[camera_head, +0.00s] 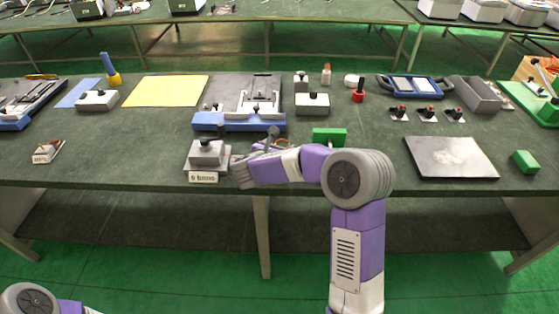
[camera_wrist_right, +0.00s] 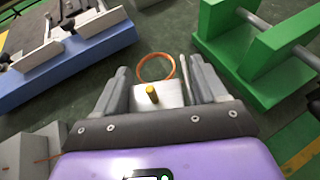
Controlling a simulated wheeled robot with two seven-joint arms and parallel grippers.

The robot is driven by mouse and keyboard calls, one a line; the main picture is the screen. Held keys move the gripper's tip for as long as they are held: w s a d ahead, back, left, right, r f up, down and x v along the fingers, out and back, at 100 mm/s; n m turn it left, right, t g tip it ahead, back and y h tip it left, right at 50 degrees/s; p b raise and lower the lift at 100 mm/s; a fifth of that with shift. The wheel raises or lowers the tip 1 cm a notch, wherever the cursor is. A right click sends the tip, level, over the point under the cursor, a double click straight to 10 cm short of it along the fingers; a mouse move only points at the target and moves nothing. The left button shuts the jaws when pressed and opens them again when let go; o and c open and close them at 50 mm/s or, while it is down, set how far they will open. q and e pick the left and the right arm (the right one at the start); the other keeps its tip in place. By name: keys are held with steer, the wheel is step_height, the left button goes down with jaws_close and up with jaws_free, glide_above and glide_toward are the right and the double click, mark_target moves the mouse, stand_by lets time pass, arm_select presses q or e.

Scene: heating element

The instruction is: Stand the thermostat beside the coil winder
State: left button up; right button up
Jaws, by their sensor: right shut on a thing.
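The part I take to be the thermostat, a small white block with a yellow pin (camera_wrist_right: 152,94) and an orange wire loop, sits between the fingers of my right gripper (camera_wrist_right: 166,88), which is shut on it. In the head view this gripper (camera_head: 271,140) is low over the table, in front of a blue-based machine (camera_head: 240,121), also in the wrist view (camera_wrist_right: 75,65). A green stand (camera_head: 330,136) is to the right; the wrist view shows its rod (camera_wrist_right: 262,30). I cannot tell which of these two is the coil winder. My left gripper is out of view.
A grey box (camera_head: 206,154) with a turns label stands left of my right gripper. A dark plate (camera_head: 450,158) and a green block (camera_head: 524,161) lie to the right. The table's front left is mostly clear, with a small wired part (camera_head: 47,152) there.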

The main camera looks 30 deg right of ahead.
step_height(320, 180, down, 5)
steer(key=shift+r+b, duration=0.15)
steer(key=shift+b, duration=0.55)
steer(key=shift+r, duration=0.15)
steer(key=o, duration=1.1)
steer(key=shift+f, duration=0.2)
steer(key=shift+r, duration=0.1)
steer(key=shift+a+r, duration=0.1)
steer(key=shift+r, duration=0.1)
steer(key=p+v, duration=0.2)
steer(key=v, duration=1)
steer(key=shift+f, duration=0.2)
steer(key=shift+s, duration=0.1)
